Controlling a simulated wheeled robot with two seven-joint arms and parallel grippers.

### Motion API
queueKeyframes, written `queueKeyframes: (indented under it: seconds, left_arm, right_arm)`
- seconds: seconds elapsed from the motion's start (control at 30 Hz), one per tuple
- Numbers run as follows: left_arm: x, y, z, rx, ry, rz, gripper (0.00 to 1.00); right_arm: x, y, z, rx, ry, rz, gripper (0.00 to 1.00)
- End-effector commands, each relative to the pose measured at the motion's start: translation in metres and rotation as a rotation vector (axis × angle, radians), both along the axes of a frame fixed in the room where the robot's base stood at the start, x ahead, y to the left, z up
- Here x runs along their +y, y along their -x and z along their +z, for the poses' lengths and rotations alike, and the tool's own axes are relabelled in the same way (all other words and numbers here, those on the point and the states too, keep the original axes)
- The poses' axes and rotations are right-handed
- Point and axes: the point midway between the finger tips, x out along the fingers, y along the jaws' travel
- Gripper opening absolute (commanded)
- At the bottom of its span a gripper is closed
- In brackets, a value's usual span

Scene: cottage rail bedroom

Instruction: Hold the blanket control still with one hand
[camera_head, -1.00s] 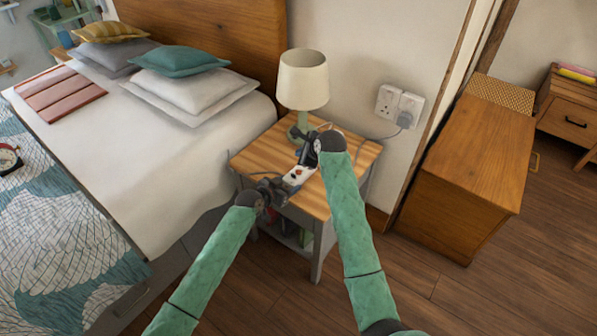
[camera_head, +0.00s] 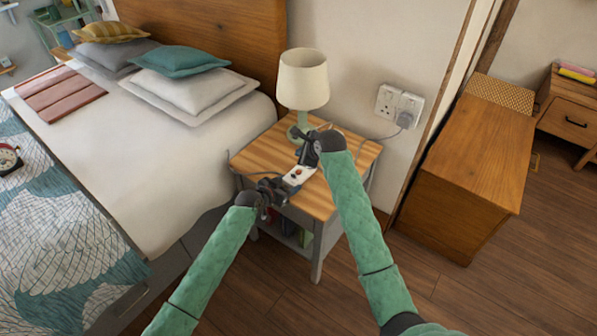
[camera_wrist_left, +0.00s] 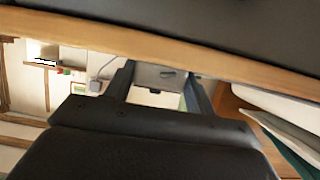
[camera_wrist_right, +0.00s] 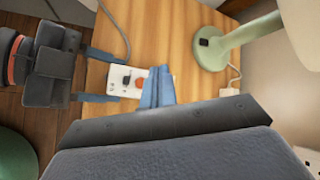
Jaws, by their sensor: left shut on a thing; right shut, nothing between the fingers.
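The blanket control (camera_head: 299,175) is a small white box with a dark knob and an orange-red button. It lies on the wooden bedside table (camera_head: 345,165) near its front edge. It also shows in the right wrist view (camera_wrist_right: 122,80). My left gripper (camera_head: 284,184) is shut on its near end, one finger on each side. The left wrist view does not clearly show the control.
A lamp with a green base (camera_wrist_right: 225,48) and cream shade (camera_head: 303,80) stands behind the grippers. A cable runs to wall sockets (camera_head: 399,104). The bed (camera_head: 180,150) is on the left, a wooden chest (camera_head: 470,150) on the right.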

Motion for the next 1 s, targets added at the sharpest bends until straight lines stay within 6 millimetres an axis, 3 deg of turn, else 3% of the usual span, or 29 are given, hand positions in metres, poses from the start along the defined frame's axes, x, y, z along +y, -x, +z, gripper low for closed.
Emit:
queueKeyframes:
  seconds: [0.43, 1.0]
  left_arm:
    - [0.000, 0.000, 0.000, 0.000, 0.000, 0.000, 0.28]
    - [0.000, 0.000, 0.000, 0.000, 0.000, 0.000, 0.28]
  right_arm:
    - [0.000, 0.000, -0.049, 0.002, 0.000, -0.001, 0.00]
    - [0.000, 0.000, -0.059, -0.001, 0.000, -0.001, 0.00]
